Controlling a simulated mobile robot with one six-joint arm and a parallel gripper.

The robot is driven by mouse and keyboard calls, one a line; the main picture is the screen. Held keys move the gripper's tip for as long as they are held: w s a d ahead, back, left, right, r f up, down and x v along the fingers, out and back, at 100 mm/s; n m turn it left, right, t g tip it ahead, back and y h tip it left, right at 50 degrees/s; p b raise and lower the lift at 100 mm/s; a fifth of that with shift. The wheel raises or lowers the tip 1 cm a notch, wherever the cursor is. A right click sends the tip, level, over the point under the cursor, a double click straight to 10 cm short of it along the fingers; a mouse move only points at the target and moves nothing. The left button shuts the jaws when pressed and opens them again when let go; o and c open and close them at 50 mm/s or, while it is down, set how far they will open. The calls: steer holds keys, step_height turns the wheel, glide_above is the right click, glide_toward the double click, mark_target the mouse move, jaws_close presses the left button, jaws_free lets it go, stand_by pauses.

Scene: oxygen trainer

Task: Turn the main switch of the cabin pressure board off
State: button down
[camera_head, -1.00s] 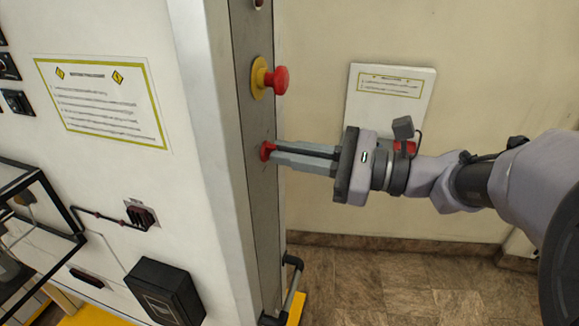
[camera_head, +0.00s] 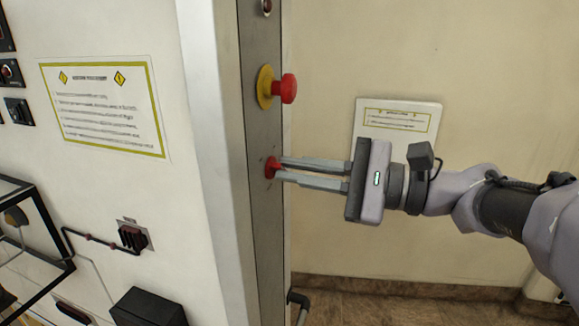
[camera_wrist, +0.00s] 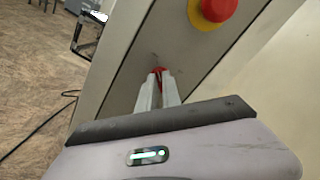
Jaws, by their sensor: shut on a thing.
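The main switch is a small red rotary knob (camera_head: 270,168) on the narrow grey side panel of the board, below the red emergency button. In the wrist view the red knob (camera_wrist: 158,71) shows between the fingertips. My gripper (camera_head: 279,168) reaches in from the right, its two long grey fingers shut on the knob, one above and one below it in the head view. The fingertips (camera_wrist: 158,82) cover much of the knob in the wrist view, so its exact pointing is hard to read.
A red mushroom button on a yellow collar (camera_head: 288,88) protrudes just above my fingers. A white notice plate (camera_head: 398,118) is on the wall behind my gripper. A black box (camera_head: 148,308) sits on the board's front at the lower left. Free room lies right of the panel.

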steer(key=c, duration=1.5)
jaws_free()
steer(key=p+v, duration=0.1)
steer(key=v, duration=1.6)
steer(key=shift+s+d, duration=0.1)
steer(key=shift+d, duration=0.1)
